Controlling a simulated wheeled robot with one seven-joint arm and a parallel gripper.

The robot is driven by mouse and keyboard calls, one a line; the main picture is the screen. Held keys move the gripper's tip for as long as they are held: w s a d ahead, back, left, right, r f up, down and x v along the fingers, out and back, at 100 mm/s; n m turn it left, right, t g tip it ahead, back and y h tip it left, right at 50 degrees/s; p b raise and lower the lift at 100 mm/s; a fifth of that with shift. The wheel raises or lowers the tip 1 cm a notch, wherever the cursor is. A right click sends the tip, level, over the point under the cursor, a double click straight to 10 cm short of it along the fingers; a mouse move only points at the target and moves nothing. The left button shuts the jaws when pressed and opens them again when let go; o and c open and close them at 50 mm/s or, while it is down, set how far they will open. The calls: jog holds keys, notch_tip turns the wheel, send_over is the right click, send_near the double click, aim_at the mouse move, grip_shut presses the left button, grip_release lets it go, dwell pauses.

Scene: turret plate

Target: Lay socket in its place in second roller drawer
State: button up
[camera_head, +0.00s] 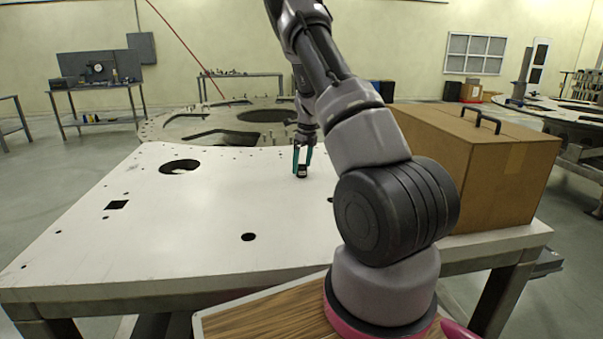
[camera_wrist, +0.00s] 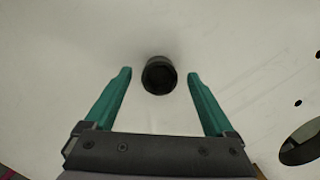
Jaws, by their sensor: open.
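The socket (camera_wrist: 159,76) is a short black cylinder with an open top, standing upright on the white plate. In the wrist view it lies between the tips of my gripper (camera_wrist: 159,74), with a gap to each green finger. In the head view my gripper (camera_head: 302,160) points down at the plate, with the dark socket (camera_head: 301,171) between its fingers. My gripper is open and holds nothing. No roller drawer can be made out in either view.
The white plate (camera_head: 130,240) has several holes, including a large round one (camera_head: 180,166). A cardboard box (camera_head: 500,175) with a black handle stands on its right side. Clear plate surface surrounds the socket. Workbenches (camera_head: 95,88) stand far back.

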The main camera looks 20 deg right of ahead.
jog(key=shift+w+f, duration=0.1)
jog(key=shift+f, duration=0.55)
grip_shut()
